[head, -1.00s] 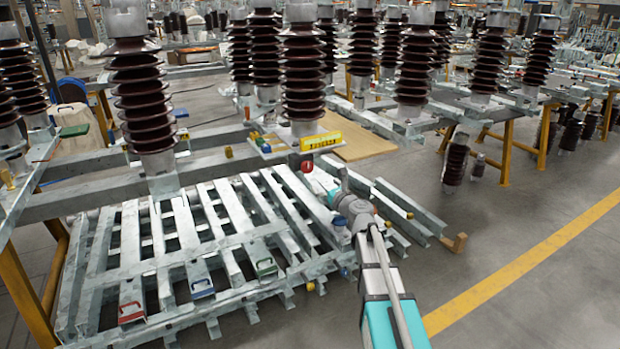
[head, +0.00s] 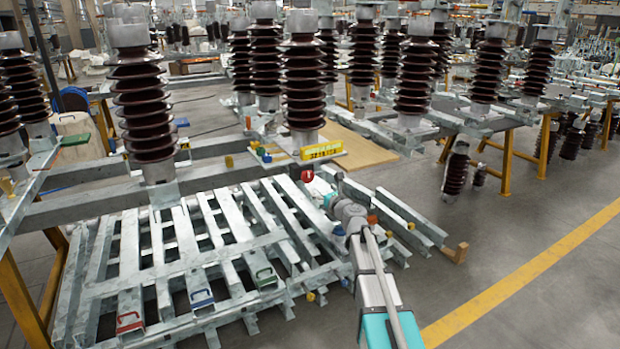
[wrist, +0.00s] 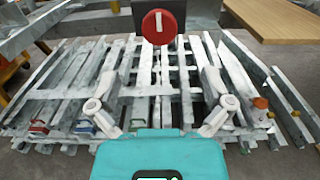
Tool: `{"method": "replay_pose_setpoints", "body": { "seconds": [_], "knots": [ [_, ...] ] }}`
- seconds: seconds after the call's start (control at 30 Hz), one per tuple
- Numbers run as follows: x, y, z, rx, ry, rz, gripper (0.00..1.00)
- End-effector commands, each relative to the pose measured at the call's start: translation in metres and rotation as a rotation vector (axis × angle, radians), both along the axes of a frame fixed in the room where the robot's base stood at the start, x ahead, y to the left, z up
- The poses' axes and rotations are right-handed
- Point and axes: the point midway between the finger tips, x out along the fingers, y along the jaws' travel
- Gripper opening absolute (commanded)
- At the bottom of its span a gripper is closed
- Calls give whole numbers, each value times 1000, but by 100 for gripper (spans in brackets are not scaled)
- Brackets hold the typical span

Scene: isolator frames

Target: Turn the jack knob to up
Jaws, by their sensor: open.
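The jack knob (wrist: 165,30) is a round red disc with a white line mark, set on a dark square plate (wrist: 138,62). In the wrist view it is at the top centre, and its white line stands nearly upright. In the head view the knob (head: 307,176) shows small and red at the end of the grey beam. My gripper (wrist: 158,78) is open and empty, its two fingers spread apart below the knob in the wrist view. In the head view my gripper (head: 334,196) is just right of the knob, apart from it as far as I can see.
A slatted metal frame stack (head: 160,262) with red, blue and green handles lies below. A yellow block (head: 321,151) and a wooden board (head: 358,147) are behind the knob. Tall brown insulators (head: 303,85) stand on the beams. Open floor (head: 510,225) lies to the right.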

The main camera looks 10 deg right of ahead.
Motion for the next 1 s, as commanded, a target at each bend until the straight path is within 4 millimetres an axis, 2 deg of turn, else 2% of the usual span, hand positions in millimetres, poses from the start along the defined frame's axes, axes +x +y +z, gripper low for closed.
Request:
{"method": "replay_pose_setpoints", "body": {
  "seconds": [0.1, 0.53, 0.73, 1.0],
  "knots": [
    [21, 6, 0, 0, 0, 1, 100],
    [80, 25, 0, 0, 0, 0, 100],
    [94, 29, 0, 0, 0, -1, 100],
    [98, 31, 0, 0, 0, -1, 100]
  ]
}}
